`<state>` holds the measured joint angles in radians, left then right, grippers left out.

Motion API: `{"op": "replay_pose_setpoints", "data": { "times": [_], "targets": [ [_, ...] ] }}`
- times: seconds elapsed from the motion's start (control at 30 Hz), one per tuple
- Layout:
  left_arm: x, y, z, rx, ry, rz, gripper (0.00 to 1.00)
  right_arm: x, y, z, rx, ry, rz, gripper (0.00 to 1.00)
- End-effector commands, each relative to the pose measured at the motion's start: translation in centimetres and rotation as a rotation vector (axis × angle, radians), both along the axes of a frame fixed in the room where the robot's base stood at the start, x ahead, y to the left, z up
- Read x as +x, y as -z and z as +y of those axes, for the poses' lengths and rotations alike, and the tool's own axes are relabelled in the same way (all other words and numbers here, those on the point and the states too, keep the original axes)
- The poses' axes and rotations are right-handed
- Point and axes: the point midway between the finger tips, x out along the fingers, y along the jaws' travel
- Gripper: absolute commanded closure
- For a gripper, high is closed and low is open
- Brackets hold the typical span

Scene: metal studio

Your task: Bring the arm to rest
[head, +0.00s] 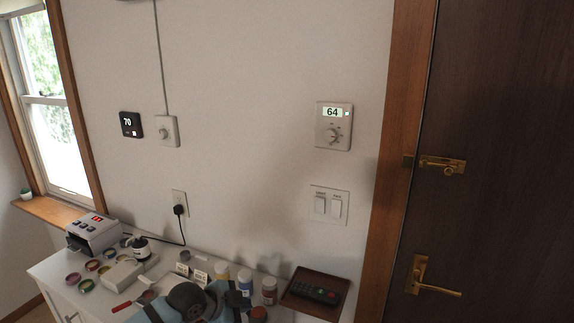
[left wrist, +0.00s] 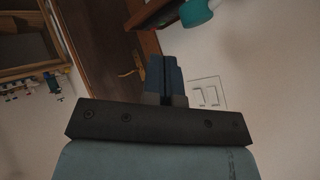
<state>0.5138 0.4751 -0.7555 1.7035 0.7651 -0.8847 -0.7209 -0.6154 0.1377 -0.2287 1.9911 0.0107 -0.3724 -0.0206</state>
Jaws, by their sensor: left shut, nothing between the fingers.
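My left arm, light blue with a dark round joint, comes in at the bottom of the head view, over the white cabinet top (head: 57,270). My left gripper (head: 238,300) is at its end, low in front of the bottles. In the left wrist view its dark fingers (left wrist: 172,80) are together with nothing between them. The wall switch plate (left wrist: 208,93) and the door (left wrist: 108,40) show beyond the fingers there. My right gripper is not in view.
A brown tray (head: 327,310) with a remote (head: 316,293) lies right of the gripper. Bottles, including a blue-capped one (head: 245,282), stand close behind it. A label printer-like device (head: 95,233) and small round tins sit at left. Open space lies before the wall above.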

Motion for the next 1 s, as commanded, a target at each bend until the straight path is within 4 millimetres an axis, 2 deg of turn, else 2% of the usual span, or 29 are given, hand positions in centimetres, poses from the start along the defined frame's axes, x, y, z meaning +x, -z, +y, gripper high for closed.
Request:
{"op": "replay_pose_setpoints", "data": {
  "times": [0.03, 0.23, 0.47, 0.67, 0.8, 1.0],
  "targets": [
    [-1.5, 1.5, -0.6, -0.039, -0.029, 0.019, 1.0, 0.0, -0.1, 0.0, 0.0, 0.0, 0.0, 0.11],
    [-6.2, 5.5, -1.2, -0.185, -0.177, 0.064, 1.0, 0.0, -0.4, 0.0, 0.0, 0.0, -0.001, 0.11],
    [-12.0, 9.5, -0.4, -0.329, -0.37, 0.114, 1.0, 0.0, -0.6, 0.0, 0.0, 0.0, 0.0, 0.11],
    [-17.6, 12.4, 1.5, -0.427, -0.551, 0.152, 1.0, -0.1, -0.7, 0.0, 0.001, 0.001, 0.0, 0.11],
    [-22.0, 14.2, 3.5, -0.472, -0.68, 0.172, 1.0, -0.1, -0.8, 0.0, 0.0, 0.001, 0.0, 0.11],
    [-27.7, 15.9, 6.4, -0.506, -0.832, 0.184, 1.0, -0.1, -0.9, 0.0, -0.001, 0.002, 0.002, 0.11]
  ]
}}
